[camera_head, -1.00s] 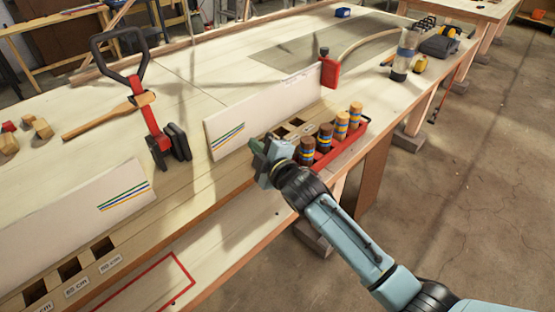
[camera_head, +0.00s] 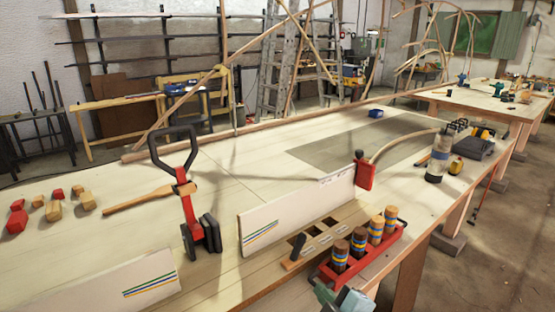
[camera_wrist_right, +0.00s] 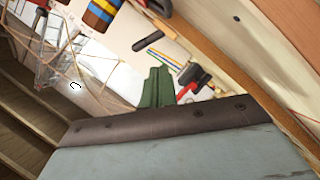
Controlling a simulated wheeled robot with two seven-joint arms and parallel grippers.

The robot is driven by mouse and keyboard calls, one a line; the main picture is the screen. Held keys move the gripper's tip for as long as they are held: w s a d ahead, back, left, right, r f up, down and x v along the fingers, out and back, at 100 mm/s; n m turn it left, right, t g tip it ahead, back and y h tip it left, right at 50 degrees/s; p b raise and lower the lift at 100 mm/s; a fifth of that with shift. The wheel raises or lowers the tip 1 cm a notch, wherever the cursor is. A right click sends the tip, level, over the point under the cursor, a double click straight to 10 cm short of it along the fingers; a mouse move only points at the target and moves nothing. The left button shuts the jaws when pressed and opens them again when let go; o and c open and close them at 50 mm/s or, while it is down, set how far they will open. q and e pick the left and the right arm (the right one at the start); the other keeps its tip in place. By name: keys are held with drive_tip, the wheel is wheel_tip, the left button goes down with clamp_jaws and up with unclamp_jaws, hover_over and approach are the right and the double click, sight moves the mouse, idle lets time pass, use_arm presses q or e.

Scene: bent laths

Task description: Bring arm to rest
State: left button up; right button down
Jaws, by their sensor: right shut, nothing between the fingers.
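My right gripper (camera_head: 326,292) shows at the bottom edge of the head view, in front of the red rack. Its green fingers are together with nothing between them, and they also show in the right wrist view (camera_wrist_right: 158,84). Most of my right arm is below the head picture. The red rack (camera_head: 352,277) holds several upright brown and tan pegs with blue and yellow bands. The gripper is just left of and below the rack in the picture; I cannot tell the exact gap. My left gripper is not in view.
A white striped board (camera_head: 298,212) stands on the workbench behind a strip with square holes (camera_head: 330,232). A red clamp-like tool (camera_head: 187,210) stands left of it, near a wooden mallet (camera_head: 140,200). A clear bottle (camera_head: 439,158) stands at the right. Floor (camera_head: 470,270) lies open at the right.

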drive_tip(key=s+d+f+m+g+h, duration=0.2)
drive_tip(key=s+d+f+m+g, duration=0.15)
drive_tip(key=s, duration=0.55)
drive_tip(key=s+d+f+m+g+h, duration=0.1)
drive_tip(key=s+d+f+m+g, duration=0.1)
drive_tip(key=s+d+m+g, duration=0.45)
drive_tip(key=s+d+f+m+g+h, duration=0.1)
drive_tip(key=s+f+m+h, duration=0.15)
drive_tip(key=s, duration=0.85)
wheel_tip(320, 180, down, 24)
drive_tip(key=s+d+f+g+b, duration=0.1)
drive_tip(key=s+d+f+g, duration=0.1)
drive_tip(key=s+f, duration=1.5)
drive_tip(key=shift+d+f+n+y, duration=0.15)
drive_tip(key=shift+d+n+y, duration=0.2)
drive_tip(key=shift+d, duration=0.25)
